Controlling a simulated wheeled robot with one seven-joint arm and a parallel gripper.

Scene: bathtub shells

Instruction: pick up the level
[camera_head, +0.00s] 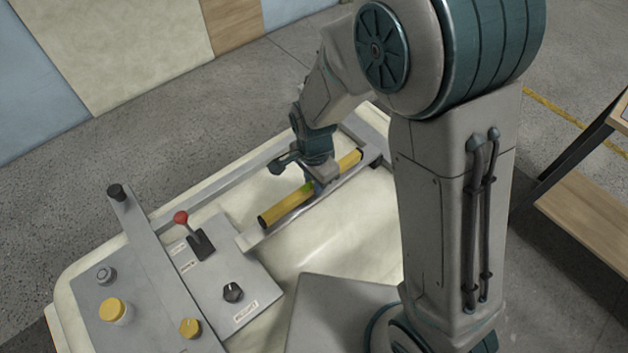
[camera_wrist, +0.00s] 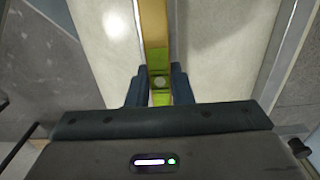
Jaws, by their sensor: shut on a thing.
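The level is a long yellow bar with black ends and a green patch near its middle. In the head view the level (camera_head: 277,211) lies lengthwise above the metal rail on the cream tub shell; I cannot tell whether it touches the rail. My gripper (camera_head: 316,186) is over its middle, pointing down, and shut on it. In the wrist view the level (camera_wrist: 153,25) runs up from between the two dark fingers of my gripper (camera_wrist: 160,88), with its green vial part between them. The part of the level under the fingers is hidden.
A grey control panel (camera_head: 215,262) with a red-knobbed lever (camera_head: 181,218), yellow buttons and black knobs sits left of the level. Metal rails (camera_head: 215,185) edge the cream shell (camera_head: 90,250). A wooden shelf (camera_head: 590,225) stands at the right.

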